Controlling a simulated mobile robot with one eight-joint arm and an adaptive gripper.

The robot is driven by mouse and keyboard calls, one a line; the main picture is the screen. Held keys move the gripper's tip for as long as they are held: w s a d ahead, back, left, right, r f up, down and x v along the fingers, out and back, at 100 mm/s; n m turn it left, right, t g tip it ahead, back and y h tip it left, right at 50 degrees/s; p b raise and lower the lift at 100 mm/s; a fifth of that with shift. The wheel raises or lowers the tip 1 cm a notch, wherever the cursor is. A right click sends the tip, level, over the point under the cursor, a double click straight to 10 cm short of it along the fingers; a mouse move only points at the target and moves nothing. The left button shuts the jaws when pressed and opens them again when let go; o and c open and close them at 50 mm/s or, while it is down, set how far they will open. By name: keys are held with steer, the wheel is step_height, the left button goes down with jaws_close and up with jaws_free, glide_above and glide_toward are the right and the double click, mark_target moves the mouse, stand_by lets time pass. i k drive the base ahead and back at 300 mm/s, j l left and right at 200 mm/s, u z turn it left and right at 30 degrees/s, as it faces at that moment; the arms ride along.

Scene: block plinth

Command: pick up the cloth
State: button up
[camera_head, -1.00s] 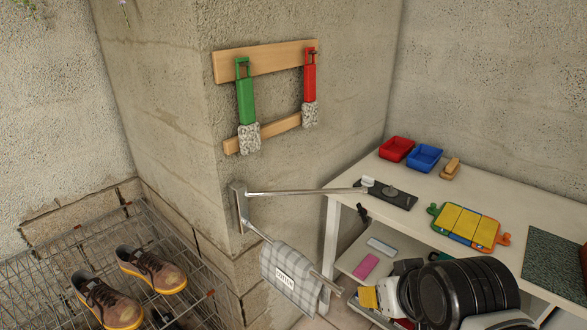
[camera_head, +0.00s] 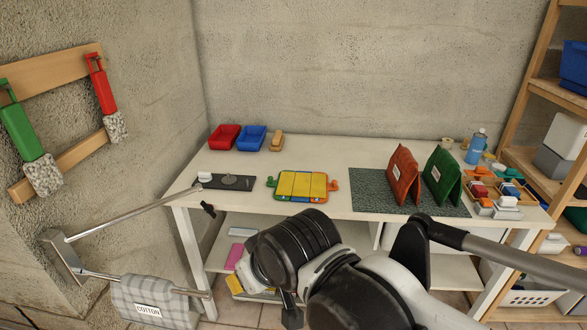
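A grey checked cloth (camera_head: 150,301) labelled COTTON hangs folded over the lower metal rail at the lower left. A red-orange piece (camera_head: 403,174) and a green piece (camera_head: 441,177) stand tent-like on the table's dark mat; both carry white labels, and I cannot tell whether they are cloth. My arm crosses the lower middle of the view, in front of the table and right of the grey cloth. A dark part near its lower end (camera_head: 291,312) may belong to my gripper. The fingertips are not clear, and nothing is seen held. My arm is apart from the grey cloth.
The white table (camera_head: 330,148) carries red and blue trays (camera_head: 252,138), a brush, a yellow board (camera_head: 302,186) and small blocks. Two metal rails (camera_head: 130,214) jut from the left wall. Wooden shelves (camera_head: 540,88) stand at right. Floor shows below the table.

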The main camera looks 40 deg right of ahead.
mark_target(442, 174)
steer(key=z, duration=2.15)
steer(key=u, duration=2.55)
steer(key=z, duration=2.6)
steer(key=i+l+u, duration=0.1)
steer(key=i+u, duration=0.15)
steer(key=i, duration=0.15)
steer(key=i+l+u, duration=0.2)
steer(key=i, duration=0.25)
steer(key=i+l+u, duration=0.25)
steer(key=i, duration=0.15)
